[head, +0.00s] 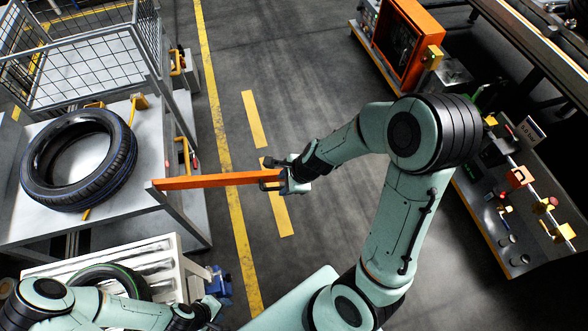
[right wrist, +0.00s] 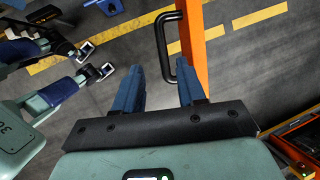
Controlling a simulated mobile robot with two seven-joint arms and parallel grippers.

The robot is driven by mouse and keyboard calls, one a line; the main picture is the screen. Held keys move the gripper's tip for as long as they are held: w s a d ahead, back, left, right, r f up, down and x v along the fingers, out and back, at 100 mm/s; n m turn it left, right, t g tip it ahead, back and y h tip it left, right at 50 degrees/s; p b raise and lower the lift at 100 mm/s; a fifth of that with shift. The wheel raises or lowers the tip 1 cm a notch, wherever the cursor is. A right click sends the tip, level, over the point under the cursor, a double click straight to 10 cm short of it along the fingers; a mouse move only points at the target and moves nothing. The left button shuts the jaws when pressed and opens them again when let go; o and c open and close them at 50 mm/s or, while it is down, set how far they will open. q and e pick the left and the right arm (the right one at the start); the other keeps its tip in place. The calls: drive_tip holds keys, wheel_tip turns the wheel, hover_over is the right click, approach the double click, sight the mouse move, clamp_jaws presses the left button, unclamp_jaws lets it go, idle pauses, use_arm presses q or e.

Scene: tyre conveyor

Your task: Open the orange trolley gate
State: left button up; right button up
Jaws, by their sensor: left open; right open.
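The orange trolley gate (head: 215,181) is a long bar that sticks out to the right from the grey trolley (head: 135,222) on the left. In the right wrist view the orange bar (right wrist: 193,45) carries a black handle (right wrist: 162,40). My right gripper (head: 268,175) is open at the bar's free end. In the right wrist view the lower part of the handle appears between the fingertips of this gripper (right wrist: 160,72); I cannot tell whether they touch it. My left gripper (head: 213,307) is open at the lower left, apart from the gate.
A black tyre (head: 118,165) lies on the trolley's top, in front of a wire cage (head: 90,70). A second tyre (head: 110,277) lies lower down. A control panel (head: 515,205) stands at right. The floor between is clear.

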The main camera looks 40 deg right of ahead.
use_arm(q)
drive_tip(key=shift+w+r, duration=0.8)
drive_tip(key=shift+w, duration=0.25)
use_arm(e)
drive_tip(key=v, duration=0.8)
drive_tip(key=shift+w+r, duration=0.15)
drive_tip(key=shift+r, duration=0.35)
